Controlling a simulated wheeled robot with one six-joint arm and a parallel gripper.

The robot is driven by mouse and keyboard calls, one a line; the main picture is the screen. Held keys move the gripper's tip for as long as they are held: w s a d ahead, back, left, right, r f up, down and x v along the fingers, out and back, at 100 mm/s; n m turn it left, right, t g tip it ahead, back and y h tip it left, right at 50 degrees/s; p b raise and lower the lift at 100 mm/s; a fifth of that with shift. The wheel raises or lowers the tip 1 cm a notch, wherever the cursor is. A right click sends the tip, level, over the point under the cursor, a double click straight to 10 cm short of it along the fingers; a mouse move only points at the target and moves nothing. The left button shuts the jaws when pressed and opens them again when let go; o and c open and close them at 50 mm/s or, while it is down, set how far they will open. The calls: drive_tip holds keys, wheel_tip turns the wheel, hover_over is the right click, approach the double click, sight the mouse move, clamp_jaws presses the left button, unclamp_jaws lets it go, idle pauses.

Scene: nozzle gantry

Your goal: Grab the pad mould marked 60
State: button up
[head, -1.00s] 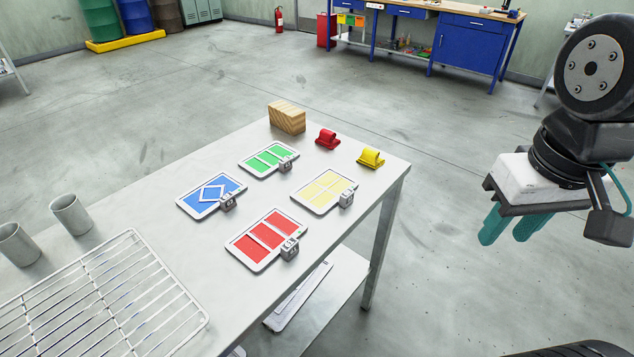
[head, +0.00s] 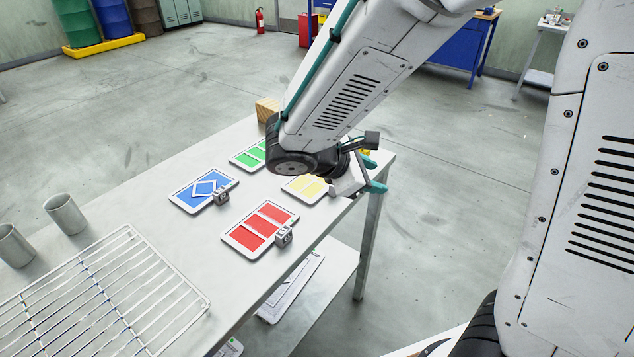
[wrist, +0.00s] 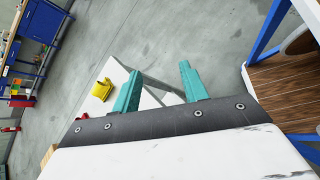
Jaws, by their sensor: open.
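Four-sided flat moulds with white rims lie on the grey table (head: 120,205) in the head view: blue (head: 190,198), green (head: 246,157), yellow (head: 300,187) and red (head: 250,238). Small grey tag blocks sit at the blue mould (head: 221,197) and the red mould (head: 283,236); I cannot read their marks, so I cannot tell which mould is 60. My arm covers part of the green and yellow moulds. My gripper (head: 374,180) is at the table's right edge, beside the yellow mould. In the wrist view my gripper (wrist: 160,88) has teal fingers apart, with nothing between them.
A wire rack (head: 100,295) and two grey cups (head: 65,213) occupy the table's left part. A wooden block (head: 266,110) stands at the far end. A yellow clip-like piece (wrist: 102,88) lies near the table corner.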

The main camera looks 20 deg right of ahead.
sight(318, 178)
drive_tip(key=w+a+f+n+t, duration=0.1)
drive_tip(key=w+a+f+n, duration=0.1)
drive_tip(key=a+n, duration=0.1)
drive_tip(key=w+a+f+n+t, duration=0.2)
drive_tip(key=a+f+n, duration=0.1)
drive_tip(key=w+a+f+n+t, duration=0.2)
drive_tip(key=f, duration=0.1)
drive_tip(key=shift+w+a+f+n+h, duration=0.15)
drive_tip(key=shift+w+a+n+h, duration=0.15)
drive_tip(key=shift+w+a+n, duration=0.1)
drive_tip(key=shift+w+f+t, duration=0.2)
drive_tip(key=shift+t, duration=0.1)
drive_tip(key=x, duration=0.7)
drive_tip(key=shift+w+r, duration=0.1)
drive_tip(key=shift+w, duration=0.25)
clamp_jaws()
